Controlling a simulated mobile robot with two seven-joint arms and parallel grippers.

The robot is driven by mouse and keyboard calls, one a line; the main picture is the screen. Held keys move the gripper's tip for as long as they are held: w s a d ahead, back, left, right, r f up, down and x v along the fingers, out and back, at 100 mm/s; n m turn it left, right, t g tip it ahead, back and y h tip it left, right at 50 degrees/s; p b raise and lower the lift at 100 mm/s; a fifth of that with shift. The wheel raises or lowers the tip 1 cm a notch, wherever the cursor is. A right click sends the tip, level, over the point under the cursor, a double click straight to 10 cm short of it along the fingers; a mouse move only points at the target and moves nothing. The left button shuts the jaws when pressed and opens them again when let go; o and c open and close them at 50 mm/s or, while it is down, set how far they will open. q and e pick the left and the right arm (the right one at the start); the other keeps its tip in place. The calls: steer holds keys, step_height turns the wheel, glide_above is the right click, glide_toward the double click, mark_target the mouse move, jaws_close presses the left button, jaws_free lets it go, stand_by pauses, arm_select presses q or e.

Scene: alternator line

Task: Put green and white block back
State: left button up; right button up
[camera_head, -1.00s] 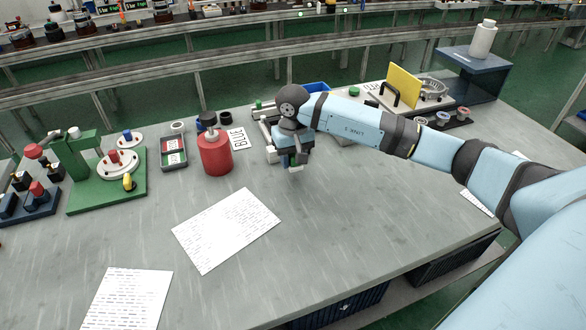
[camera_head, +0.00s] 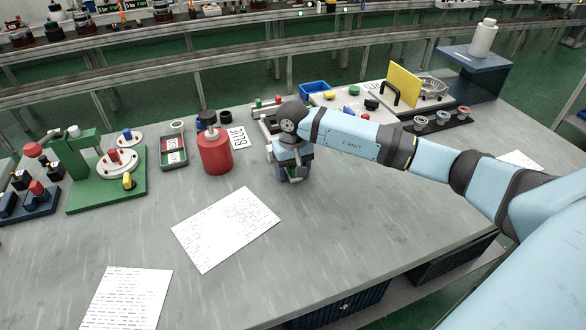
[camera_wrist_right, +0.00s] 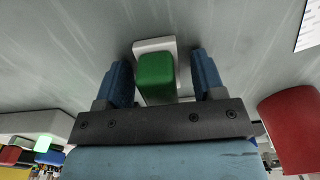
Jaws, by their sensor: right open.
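The green and white block (camera_wrist_right: 156,78) has a green body on a white end and is on the grey table surface. In the wrist view it lies between the two blue fingers of my right gripper (camera_wrist_right: 163,80), with a gap to each finger. My right gripper is open. In the head view my right gripper (camera_head: 292,174) is low over the table, right of the red bottle, and the block (camera_head: 296,179) shows only in small part beneath it. My left gripper is not in view.
A red bottle (camera_head: 215,152) stands left of my right gripper, and a paper sheet (camera_head: 226,229) lies in front of it. Behind are a blue bin (camera_head: 314,88), a "BLUE" label (camera_head: 238,138) and a yellow panel (camera_head: 404,84). The table's front right is clear.

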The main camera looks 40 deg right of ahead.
step_height(320, 180, up, 12)
steer(key=shift+r, duration=0.15)
stand_by(0.4)
stand_by(0.4)
